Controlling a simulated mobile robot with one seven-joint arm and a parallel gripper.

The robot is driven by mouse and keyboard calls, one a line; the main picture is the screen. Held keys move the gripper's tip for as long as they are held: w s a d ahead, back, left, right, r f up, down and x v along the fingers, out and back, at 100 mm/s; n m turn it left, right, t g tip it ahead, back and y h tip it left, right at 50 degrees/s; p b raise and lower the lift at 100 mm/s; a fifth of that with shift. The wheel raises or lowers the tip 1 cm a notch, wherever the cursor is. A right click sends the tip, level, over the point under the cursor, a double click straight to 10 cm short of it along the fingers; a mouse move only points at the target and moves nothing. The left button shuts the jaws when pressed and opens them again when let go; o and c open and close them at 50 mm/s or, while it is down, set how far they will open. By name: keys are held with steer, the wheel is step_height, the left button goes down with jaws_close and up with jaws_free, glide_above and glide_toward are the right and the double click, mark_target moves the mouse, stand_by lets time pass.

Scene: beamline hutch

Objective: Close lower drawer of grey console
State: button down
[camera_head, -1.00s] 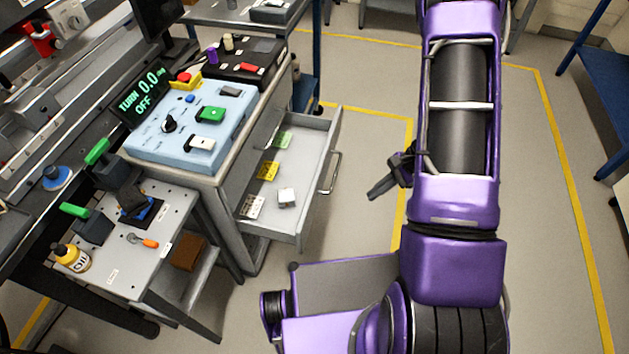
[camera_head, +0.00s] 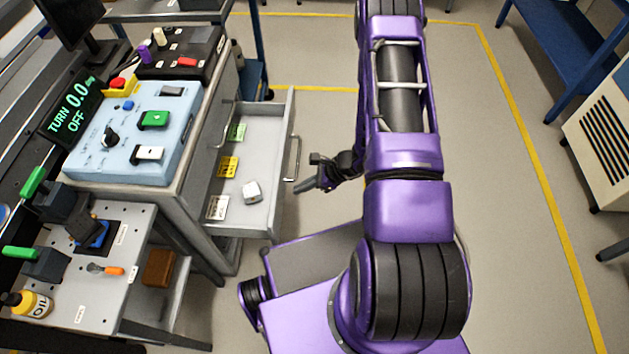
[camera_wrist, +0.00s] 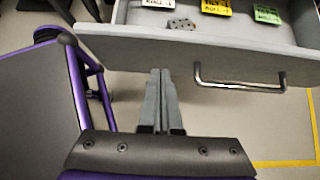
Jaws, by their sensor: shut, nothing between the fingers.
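The grey console (camera_head: 195,205) stands at the left with its lower drawer (camera_head: 262,205) pulled out to the right. My gripper (camera_head: 300,187) is shut and empty, just right of the drawer front. In the wrist view, my gripper (camera_wrist: 160,75) points at the drawer front (camera_wrist: 180,50), left of the handle (camera_wrist: 240,84). I cannot tell whether the fingertips touch the panel.
A blue control box (camera_head: 135,130) sits on top of the console. A side table (camera_head: 100,250) with a yellow bottle (camera_head: 32,304) and green-handled items stands at the front left. Open floor (camera_head: 500,230) lies to the right, with a beige cabinet (camera_head: 602,140) beyond.

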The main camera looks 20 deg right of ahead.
mark_target(279, 191)
steer(key=shift+w+a+r, duration=0.1)
steer(key=shift+w+a, duration=0.3)
steer(key=shift+a, duration=0.45)
steer(key=shift+w+a+r, duration=0.1)
steer(key=shift+w+a, duration=0.25)
steer(key=shift+a, duration=0.45)
steer(key=shift+a, duration=0.1)
